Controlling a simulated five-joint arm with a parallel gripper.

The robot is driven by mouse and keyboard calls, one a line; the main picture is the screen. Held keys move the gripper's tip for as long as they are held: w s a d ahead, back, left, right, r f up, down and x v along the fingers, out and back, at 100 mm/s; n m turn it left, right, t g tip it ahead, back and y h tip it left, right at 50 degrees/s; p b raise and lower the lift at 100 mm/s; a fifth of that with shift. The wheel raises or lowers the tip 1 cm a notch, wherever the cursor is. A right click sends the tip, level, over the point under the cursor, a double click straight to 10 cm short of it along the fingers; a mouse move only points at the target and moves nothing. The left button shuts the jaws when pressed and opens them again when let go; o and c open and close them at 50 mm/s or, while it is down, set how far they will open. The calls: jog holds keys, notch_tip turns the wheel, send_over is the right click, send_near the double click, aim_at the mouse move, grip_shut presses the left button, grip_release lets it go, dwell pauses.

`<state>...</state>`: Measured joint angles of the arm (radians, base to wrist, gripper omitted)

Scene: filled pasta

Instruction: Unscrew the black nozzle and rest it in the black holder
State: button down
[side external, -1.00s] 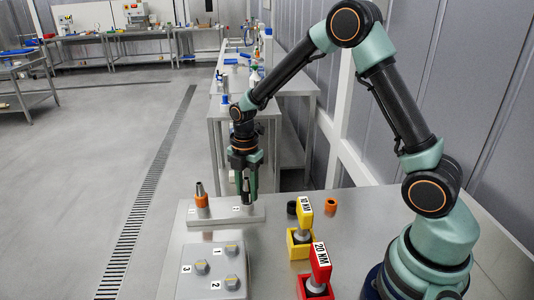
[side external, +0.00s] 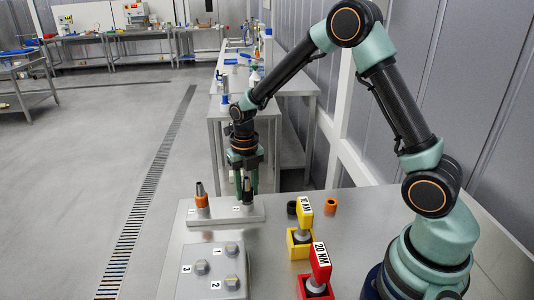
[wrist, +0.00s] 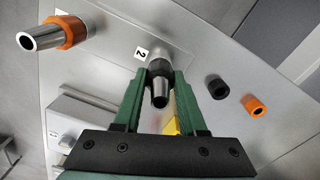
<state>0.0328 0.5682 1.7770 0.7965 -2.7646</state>
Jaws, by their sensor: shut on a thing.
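The black nozzle (side external: 247,188) stands upright at the right end of a grey plate (side external: 222,214). In the wrist view the nozzle (wrist: 160,92) shows its metal tip between my green fingers. My gripper (side external: 246,186) points down and is shut on the nozzle; it also shows in the wrist view (wrist: 159,80). The fingers partly hide the nozzle's lower part. The black holder (side external: 292,208) is a small ring on the table, to the right of the plate and empty; it also shows in the wrist view (wrist: 218,89).
A nozzle with an orange collar (side external: 202,198) stands at the plate's left end. An orange ring (side external: 330,204) lies right of the black holder. Yellow (side external: 299,249) and red (side external: 315,287) tool stands and a grey block with bolts (side external: 214,274) are nearer the camera.

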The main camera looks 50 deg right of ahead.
jog(key=shift+n, duration=1.5)
jog(key=shift+c, duration=1.9)
grip_release()
